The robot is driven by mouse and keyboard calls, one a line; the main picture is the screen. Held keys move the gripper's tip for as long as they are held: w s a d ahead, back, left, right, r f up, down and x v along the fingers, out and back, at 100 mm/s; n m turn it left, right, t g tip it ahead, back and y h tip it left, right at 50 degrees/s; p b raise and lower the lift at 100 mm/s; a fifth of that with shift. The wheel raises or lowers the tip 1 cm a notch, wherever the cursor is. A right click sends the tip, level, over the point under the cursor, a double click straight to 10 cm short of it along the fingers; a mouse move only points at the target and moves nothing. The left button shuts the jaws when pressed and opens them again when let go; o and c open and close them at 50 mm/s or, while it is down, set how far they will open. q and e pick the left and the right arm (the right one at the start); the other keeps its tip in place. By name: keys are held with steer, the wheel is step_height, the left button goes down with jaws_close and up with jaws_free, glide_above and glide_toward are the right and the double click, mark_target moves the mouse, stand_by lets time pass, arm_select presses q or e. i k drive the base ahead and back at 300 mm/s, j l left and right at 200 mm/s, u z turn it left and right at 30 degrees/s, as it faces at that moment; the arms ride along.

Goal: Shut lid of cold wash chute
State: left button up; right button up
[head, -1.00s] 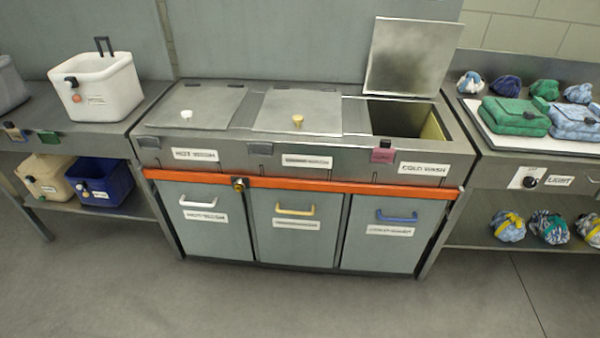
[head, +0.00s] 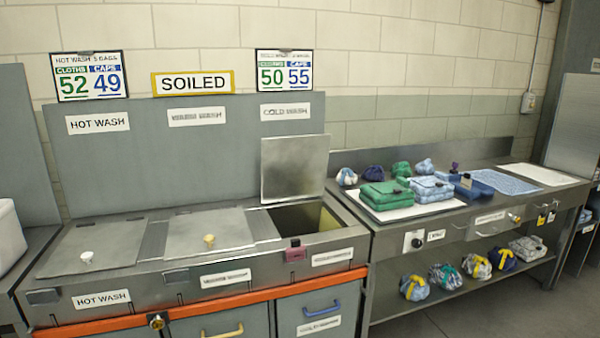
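The cold wash lid (head: 294,168) is a plain metal plate. It stands upright, hinged open at the back of the cold wash chute. The chute opening (head: 305,216) at the right end of the steel unit is uncovered, with a yellowish inner right wall and a dark inside. A sign reading COLD WASH (head: 286,112) is on the panel above. The hot wash lid (head: 90,250) with a white knob and the middle lid (head: 208,234) with a yellowish knob lie shut to the left. Neither of my grippers is in view.
A side table (head: 398,247) on the right holds folded green and blue cloths (head: 388,194) and several small bundles, with more bundles on its lower shelf. An orange rail (head: 250,297) runs along the unit's front. A white bin is cut off at left.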

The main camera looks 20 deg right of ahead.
mark_target(292, 168)
steer(key=i+l, duration=0.35)
steer(key=i+l+u, duration=0.15)
steer(key=i+l, duration=0.15)
steer(key=l, duration=0.2)
steer(key=i+l, duration=0.35)
steer(key=i+l+u, duration=0.1)
steer(key=i+l, duration=0.2)
steer(key=l, duration=0.3)
